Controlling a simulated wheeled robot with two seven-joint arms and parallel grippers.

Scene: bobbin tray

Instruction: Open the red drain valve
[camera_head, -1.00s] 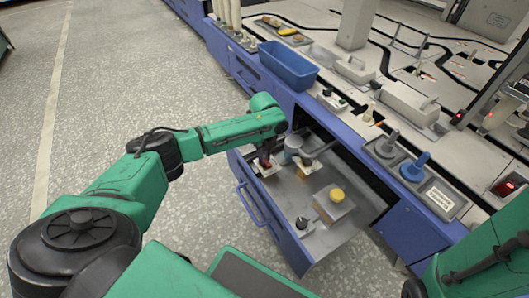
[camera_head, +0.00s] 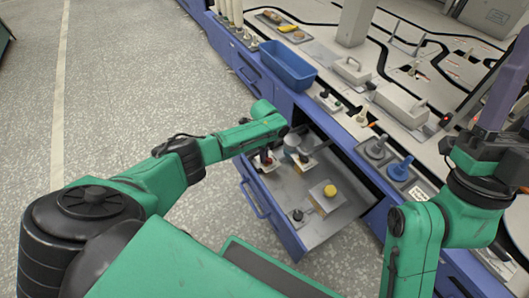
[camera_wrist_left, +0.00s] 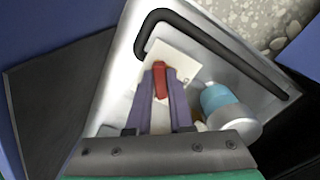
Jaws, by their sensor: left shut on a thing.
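The red drain valve (camera_wrist_left: 160,80) is a small red handle on a pale square plate (camera_wrist_left: 181,65) inside the open drawer. My left gripper (camera_wrist_left: 165,76) has its two purple fingers on either side of the red handle and is shut on it. In the head view the left gripper (camera_head: 266,156) reaches down into the drawer's far left corner, where it partly hides the valve. Part of my right gripper (camera_head: 497,104) rises at the right edge, away from the drawer; its jaw opening cannot be made out.
The open drawer (camera_head: 262,214) also holds a grey cylinder (camera_head: 292,141), a yellow knob (camera_head: 330,191) on a block and a black knob (camera_head: 298,215). A blue bin (camera_head: 288,66) and grey and blue handles stand on the bench behind. The floor at left is clear.

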